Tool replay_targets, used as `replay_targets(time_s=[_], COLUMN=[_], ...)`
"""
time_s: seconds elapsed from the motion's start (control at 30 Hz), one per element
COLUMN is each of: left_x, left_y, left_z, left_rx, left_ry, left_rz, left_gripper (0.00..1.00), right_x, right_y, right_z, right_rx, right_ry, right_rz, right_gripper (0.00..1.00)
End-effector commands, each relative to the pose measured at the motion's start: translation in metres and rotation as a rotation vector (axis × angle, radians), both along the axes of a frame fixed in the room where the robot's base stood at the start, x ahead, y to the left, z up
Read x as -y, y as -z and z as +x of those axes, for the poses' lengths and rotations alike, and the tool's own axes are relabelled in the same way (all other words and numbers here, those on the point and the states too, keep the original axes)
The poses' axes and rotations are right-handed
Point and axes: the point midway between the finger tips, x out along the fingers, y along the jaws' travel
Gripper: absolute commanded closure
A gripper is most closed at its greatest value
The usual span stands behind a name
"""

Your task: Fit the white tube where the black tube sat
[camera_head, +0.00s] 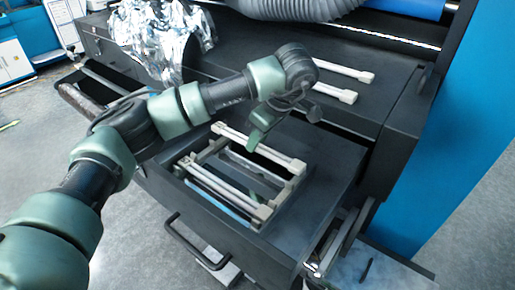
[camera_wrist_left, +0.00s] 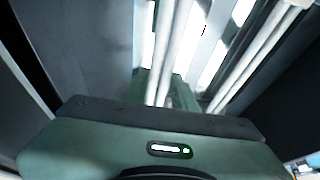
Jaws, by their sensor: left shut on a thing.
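My left gripper (camera_head: 257,140) reaches down over the open drawer with its green fingers around a pale tube. The wrist view shows this white tube (camera_wrist_left: 172,50) running between the fingers (camera_wrist_left: 166,88), and I take the gripper to be shut on it. In the head view the tube (camera_head: 270,153) lies along the upper side of a light rack in the drawer; I cannot tell whether it rests there or is slightly raised. A second pale tube (camera_head: 228,190) lies along the rack's near side, roughly parallel. I cannot make out a black tube with certainty. My right gripper is out of view.
The dark drawer (camera_head: 320,190) stands pulled out, with a handle (camera_head: 190,240) at its front. Two more pale bars (camera_head: 345,68) (camera_head: 333,91) lie on the machine's upper ledge. A dark cylinder (camera_head: 88,101) lies in a tray at left. Crumpled foil (camera_head: 160,38) hangs behind my arm.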

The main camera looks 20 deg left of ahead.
Motion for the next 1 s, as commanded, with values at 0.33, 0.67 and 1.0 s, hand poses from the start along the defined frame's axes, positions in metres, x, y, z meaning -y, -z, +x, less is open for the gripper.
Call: replay_targets(time_s=[0.33, 0.67, 1.0], left_x=[0.000, 0.000, 0.002], left_y=[0.037, 0.038, 0.033], left_z=[0.000, 0.000, 0.000], left_rx=[0.000, -0.001, 0.001], left_ry=[0.000, 0.001, 0.000], left_rz=[-0.001, 0.000, 0.000], left_gripper=[1.00, 0.52, 0.52], right_x=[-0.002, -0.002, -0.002], right_y=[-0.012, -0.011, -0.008], right_z=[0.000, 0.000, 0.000], right_rx=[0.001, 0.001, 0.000], right_ry=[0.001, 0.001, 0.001], right_rz=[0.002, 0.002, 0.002], right_gripper=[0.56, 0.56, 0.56])
